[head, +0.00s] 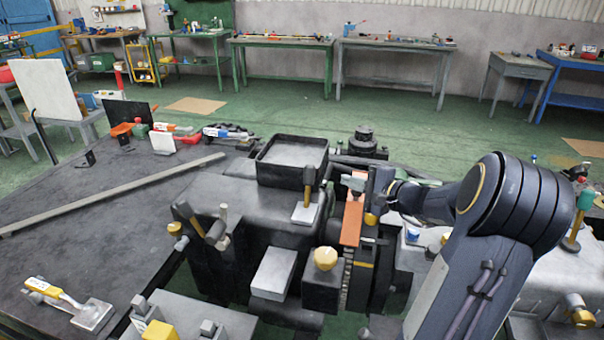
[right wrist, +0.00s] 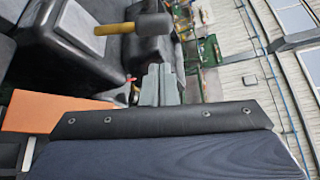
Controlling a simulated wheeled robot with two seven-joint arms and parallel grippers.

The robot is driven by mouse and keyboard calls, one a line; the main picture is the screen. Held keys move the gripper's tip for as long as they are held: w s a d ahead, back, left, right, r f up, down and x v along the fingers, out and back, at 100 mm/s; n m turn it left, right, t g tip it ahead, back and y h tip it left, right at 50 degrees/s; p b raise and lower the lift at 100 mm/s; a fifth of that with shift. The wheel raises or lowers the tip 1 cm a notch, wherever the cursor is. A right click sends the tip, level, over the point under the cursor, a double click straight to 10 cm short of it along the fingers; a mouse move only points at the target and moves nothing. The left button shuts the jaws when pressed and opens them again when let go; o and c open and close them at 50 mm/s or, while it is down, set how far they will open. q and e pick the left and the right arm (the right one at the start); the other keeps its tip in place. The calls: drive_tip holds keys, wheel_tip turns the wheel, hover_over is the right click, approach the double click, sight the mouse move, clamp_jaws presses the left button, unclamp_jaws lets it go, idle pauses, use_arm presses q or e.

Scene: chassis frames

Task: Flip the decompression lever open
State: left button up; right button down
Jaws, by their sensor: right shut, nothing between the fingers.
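A small lever (head: 309,180) with a dark head and a yellow-brown shaft stands roughly upright on a pale plate (head: 304,213) at the centre of the head view. Nothing labels it, so I cannot be sure it is the decompression lever. It seems to be the yellow-shafted lever (right wrist: 112,28) in the right wrist view. My right gripper (head: 350,183) is to the right of this lever, apart from it, above an orange strip (head: 351,223). In the right wrist view the right gripper's fingers (right wrist: 161,85) are together and empty. My left gripper is out of view.
A black open tray (head: 291,155) sits behind the lever. Another dark lever (head: 214,234) and a yellow cap (head: 326,259) stand on the machine nearby. A dark bench (head: 95,225) with a long grey bar (head: 120,193) lies to the left. Work tables line the back wall.

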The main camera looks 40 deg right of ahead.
sight(309, 185)
drive_tip(key=p+x, duration=0.2)
drive_tip(key=x, duration=0.8)
drive_tip(key=shift+s, duration=0.1)
idle(0.4)
